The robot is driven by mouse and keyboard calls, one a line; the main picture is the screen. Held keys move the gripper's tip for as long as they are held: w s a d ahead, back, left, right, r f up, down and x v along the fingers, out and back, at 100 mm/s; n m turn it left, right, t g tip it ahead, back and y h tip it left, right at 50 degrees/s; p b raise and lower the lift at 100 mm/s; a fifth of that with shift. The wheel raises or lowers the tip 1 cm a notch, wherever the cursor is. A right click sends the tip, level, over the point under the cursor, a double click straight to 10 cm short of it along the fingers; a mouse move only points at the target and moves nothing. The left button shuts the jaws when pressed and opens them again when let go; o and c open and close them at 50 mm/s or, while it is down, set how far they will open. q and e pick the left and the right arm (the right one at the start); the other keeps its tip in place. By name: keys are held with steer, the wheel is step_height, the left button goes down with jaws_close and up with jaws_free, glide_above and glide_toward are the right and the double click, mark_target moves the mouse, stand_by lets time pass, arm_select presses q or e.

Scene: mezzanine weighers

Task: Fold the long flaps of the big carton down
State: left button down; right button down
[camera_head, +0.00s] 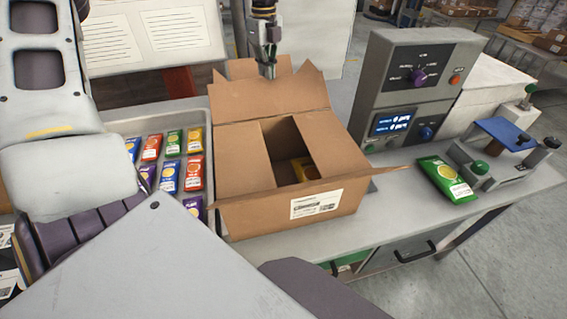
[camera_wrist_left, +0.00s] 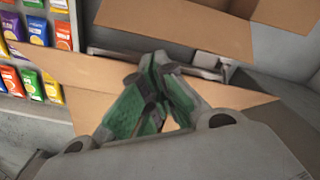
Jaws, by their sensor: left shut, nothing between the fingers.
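The big brown carton (camera_head: 332,200) stands on the bench with a white label on its front. Its two short flaps (camera_head: 245,160) are folded inward, with a gap between them that shows an orange-and-brown pack (camera_head: 305,168) inside. The far long flap (camera_head: 270,100) stands raised and leans back. The near long flap is seen almost edge-on, so its angle is hard to tell.
A grey tray (camera_head: 203,105) with several coloured packs lies left of the carton. A grey weigher (camera_head: 408,90) stands to the right. A green pack (camera_head: 446,178) lies on the bench before a small device (camera_head: 500,155). A board with printed sheets (camera_head: 150,35) stands behind.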

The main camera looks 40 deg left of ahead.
arm_select(q)
steer(key=shift+s+d+r, duration=0.1)
steer(key=shift+s+d, duration=0.05)
steer(key=shift+d, duration=0.1)
steer(key=shift+s+d+r+b, duration=0.2)
steer(key=shift+s+d+b, duration=0.1)
steer(key=shift+s+d, duration=0.35)
steer(key=shift+s+d+r+b, duration=0.25)
steer(key=shift+s+d, duration=0.25)
steer(key=shift+d, duration=0.25)
steer(key=shift+s+d+r+b, duration=0.2)
steer(key=shift+s+d+b, duration=0.1)
steer(key=shift+s+d, duration=0.35)
steer(key=shift+d, duration=0.15)
steer(key=shift+s+d+r+b, duration=0.2)
steer(key=shift+s+d+b, duration=0.25)
steer(key=shift+s+d, duration=0.5)
steer(key=shift+s+d+r+b, duration=0.2)
steer(key=shift+s+d+b, duration=0.2)
steer(key=shift+s+d, duration=0.55)
steer(key=shift+w+d, duration=0.15)
steer(key=shift+w, duration=0.1)
steer(key=shift+d+f, duration=0.1)
